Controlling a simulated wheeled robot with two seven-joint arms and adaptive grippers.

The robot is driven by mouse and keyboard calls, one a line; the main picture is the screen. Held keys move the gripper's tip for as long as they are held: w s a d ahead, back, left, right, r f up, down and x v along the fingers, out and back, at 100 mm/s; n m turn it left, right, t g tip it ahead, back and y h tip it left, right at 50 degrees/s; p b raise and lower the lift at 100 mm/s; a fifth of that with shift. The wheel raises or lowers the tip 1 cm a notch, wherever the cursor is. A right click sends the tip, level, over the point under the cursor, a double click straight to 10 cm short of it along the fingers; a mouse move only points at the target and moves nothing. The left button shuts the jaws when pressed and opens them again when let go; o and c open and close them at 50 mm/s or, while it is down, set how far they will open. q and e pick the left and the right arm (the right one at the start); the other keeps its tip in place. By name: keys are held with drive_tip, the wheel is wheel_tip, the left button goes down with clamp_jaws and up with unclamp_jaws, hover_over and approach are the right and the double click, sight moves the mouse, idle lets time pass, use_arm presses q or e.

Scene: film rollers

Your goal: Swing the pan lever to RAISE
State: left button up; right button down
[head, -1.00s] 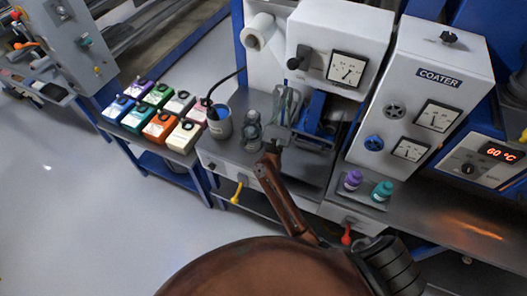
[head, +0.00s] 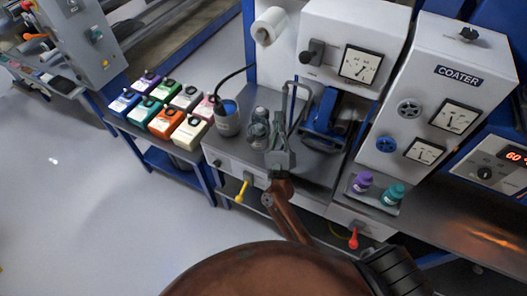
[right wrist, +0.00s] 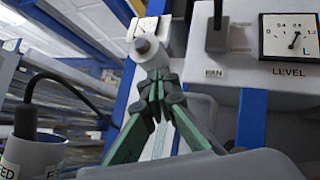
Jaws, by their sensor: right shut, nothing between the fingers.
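The pan lever (head: 311,54) is a dark lever on the front of the white box with the LEVEL dial. In the right wrist view the dark lever (right wrist: 217,28) stands above a small PAN label; I cannot read a RAISE mark. My right gripper (head: 278,128) is below and left of the lever, apart from it, over the steel bench. In the right wrist view its green fingers (right wrist: 156,82) meet at the tips, shut and empty, with the lever to their right. My left gripper is not in view.
A white roller (head: 269,26) sits left of the box and shows behind the fingertips in the wrist view. A cup with a cable (head: 228,120) and glass jars (head: 258,130) stand near the gripper. The COATER box (head: 440,95) is at right. Open floor lies left.

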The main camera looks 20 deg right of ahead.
drive_tip(key=s+a+f+n+g+y, duration=0.1)
drive_tip(key=a+f+n+g+y, duration=0.2)
drive_tip(key=f+n+y, duration=0.3)
drive_tip(key=s+a+f+n+g+y, duration=0.1)
drive_tip(key=a+f+n+g+y, duration=0.2)
drive_tip(key=n, duration=1.1)
drive_tip(key=shift+s+a+f+n+y, duration=0.3)
drive_tip(key=shift+a+f+y, duration=0.1)
drive_tip(key=shift+f+y, duration=1.45)
drive_tip(key=shift+r, duration=0.15)
